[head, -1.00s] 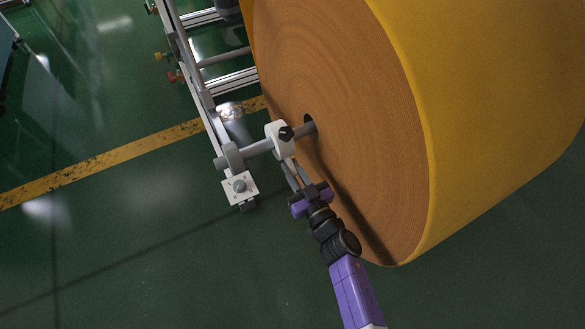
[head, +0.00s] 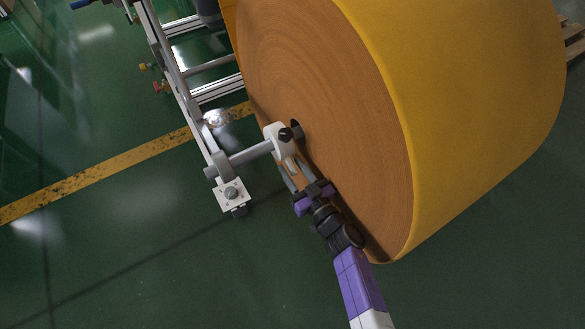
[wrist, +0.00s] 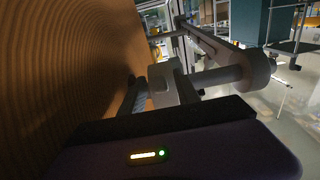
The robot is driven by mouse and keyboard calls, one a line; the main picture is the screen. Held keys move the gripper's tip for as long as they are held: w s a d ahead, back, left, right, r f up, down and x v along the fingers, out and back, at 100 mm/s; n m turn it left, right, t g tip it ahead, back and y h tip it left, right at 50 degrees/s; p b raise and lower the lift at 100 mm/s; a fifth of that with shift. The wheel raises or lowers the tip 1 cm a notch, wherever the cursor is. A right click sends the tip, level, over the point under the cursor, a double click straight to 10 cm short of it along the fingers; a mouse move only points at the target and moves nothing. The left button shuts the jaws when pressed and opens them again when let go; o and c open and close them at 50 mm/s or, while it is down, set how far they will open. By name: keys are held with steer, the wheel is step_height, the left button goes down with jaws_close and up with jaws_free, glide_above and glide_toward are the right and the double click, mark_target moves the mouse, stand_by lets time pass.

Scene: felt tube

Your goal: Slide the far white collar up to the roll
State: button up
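The white collar (head: 273,140), with a black knob, sits around the grey shaft (head: 250,153), close to the brown end face of the big yellow roll (head: 340,130). The dark core hole shows just beyond the knob. I cannot tell whether the collar touches the roll. My gripper (head: 286,172) reaches from below, its fingers on both sides of the collar's lower part. In the wrist view the pale collar (wrist: 163,86) sits between the fingers, with the roll face (wrist: 65,70) close on the left. The gripper looks shut on it.
The shaft's outer end rests in a grey bearing (head: 221,165) on a metal frame (head: 180,80), with a white plate (head: 231,194) beside it. Green floor (head: 120,270) with a yellow line (head: 110,170) lies open to the left. The roll blocks the right.

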steer(key=p+v, duration=0.3)
steer(key=v, duration=0.4)
steer(key=shift+s+d, duration=0.2)
steer(key=shift+s, duration=0.15)
